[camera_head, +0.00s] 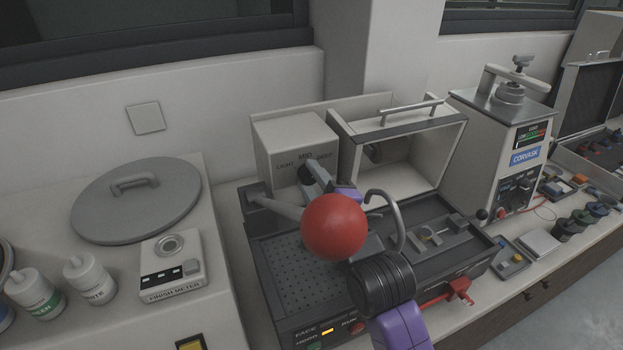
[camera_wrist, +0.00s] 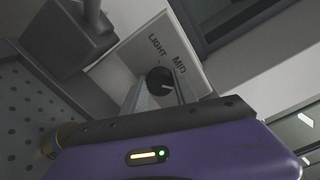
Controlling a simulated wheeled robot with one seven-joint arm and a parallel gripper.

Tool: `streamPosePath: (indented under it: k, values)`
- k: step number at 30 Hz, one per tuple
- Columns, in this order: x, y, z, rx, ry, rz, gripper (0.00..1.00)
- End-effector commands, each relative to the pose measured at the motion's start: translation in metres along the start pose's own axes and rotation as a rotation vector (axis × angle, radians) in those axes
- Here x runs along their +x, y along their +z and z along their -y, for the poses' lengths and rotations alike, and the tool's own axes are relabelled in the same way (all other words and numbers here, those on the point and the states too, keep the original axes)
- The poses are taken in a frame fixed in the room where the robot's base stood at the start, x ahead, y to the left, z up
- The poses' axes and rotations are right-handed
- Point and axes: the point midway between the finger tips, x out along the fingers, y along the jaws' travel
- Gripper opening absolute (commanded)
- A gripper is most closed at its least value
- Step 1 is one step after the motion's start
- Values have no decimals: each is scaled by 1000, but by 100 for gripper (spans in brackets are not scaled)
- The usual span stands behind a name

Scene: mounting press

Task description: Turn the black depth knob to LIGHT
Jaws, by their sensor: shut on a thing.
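The black depth knob (camera_head: 305,174) is on the front of the pale box labelled LIGHT, MID and DEEP. In the wrist view the knob (camera_wrist: 158,80) sits between my two grey fingers, with LIGHT and MID readable above it and DEEP out of sight. A small pale mark shows on the knob's right side, away from LIGHT; its exact setting is hard to read. My gripper (camera_head: 318,178) is shut on the knob. My own arm and the red ball hide part of the gripper in the head view.
The red ball (camera_head: 333,227) and a curved grey hook (camera_head: 388,207) are close to my wrist. A dark perforated plate (camera_head: 290,268) lies below the box. An open white housing (camera_head: 410,160) stands just right of it.

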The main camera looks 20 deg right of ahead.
Motion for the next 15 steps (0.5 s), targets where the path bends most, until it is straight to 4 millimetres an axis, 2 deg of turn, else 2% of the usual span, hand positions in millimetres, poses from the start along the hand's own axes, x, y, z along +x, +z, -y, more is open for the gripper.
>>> streamPosePath:
  k: [15]
  values:
    - [0, 0, -2, -486, 2, 2, 0]
